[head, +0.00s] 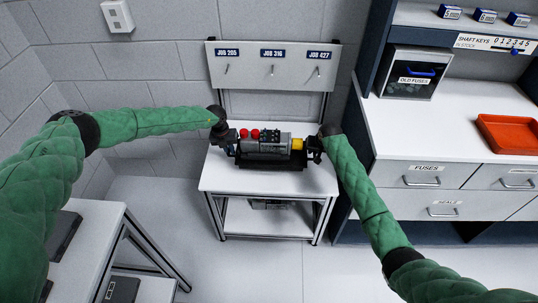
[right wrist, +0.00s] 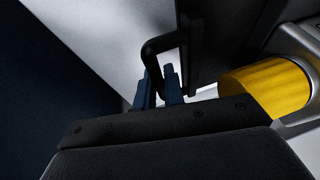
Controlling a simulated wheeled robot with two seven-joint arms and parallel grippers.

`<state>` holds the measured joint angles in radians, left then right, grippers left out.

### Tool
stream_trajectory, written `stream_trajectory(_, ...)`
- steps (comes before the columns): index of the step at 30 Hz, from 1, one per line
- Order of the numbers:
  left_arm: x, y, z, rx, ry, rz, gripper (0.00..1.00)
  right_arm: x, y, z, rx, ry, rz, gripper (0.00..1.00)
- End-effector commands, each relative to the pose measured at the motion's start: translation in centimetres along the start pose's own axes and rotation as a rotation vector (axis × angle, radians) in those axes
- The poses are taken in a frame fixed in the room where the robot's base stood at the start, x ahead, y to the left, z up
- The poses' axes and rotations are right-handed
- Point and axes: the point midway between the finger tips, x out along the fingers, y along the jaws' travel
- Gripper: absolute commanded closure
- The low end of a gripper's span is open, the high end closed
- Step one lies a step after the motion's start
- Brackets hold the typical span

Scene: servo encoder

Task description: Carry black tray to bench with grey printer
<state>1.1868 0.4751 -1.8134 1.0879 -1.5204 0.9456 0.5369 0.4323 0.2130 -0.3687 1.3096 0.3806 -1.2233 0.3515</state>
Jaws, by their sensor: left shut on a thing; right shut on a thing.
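The black tray (head: 268,164) is at a small white bench (head: 222,180), level in the head view. I cannot tell whether it rests on the top or is just above it. It carries a grey cylindrical unit with a yellow end (head: 297,143) and red parts (head: 262,134). My left gripper (head: 231,146) is shut on the tray's left end, its fingers hardly visible. My right gripper (head: 315,151) is at the right end. In the right wrist view its blue fingers (right wrist: 164,87) are shut on the tray's black handle (right wrist: 152,58). No grey printer is recognisable.
A panel with job labels (head: 272,67) stands behind the bench. At right, a white counter (head: 430,130) bears an orange tray (head: 508,134) and an old-fuses box (head: 411,75). Another table (head: 95,230) is at lower left. The floor between is clear.

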Motion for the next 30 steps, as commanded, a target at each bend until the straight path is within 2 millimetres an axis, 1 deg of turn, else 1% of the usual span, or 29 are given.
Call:
stream_trajectory(8,-0.2,0.1,0.1,-0.001,-0.002,0.0,1.0,-0.2,0.1,-0.2,0.0,0.003,0.0,1.0)
stream_trajectory(14,-0.7,0.0,-0.3,0.0,-0.002,0.001,1.0,-0.7,0.0,0.1,0.0,0.002,0.001,1.0)
stream_trajectory(23,-2.2,-0.4,-1.8,0.0,-0.001,0.0,1.0,-2.7,-0.2,0.9,0.0,0.004,0.0,1.0)
stream_trajectory(30,-3.6,-0.7,-3.3,0.0,-0.001,0.0,1.0,-4.7,-0.5,1.6,0.0,0.004,0.0,1.0)
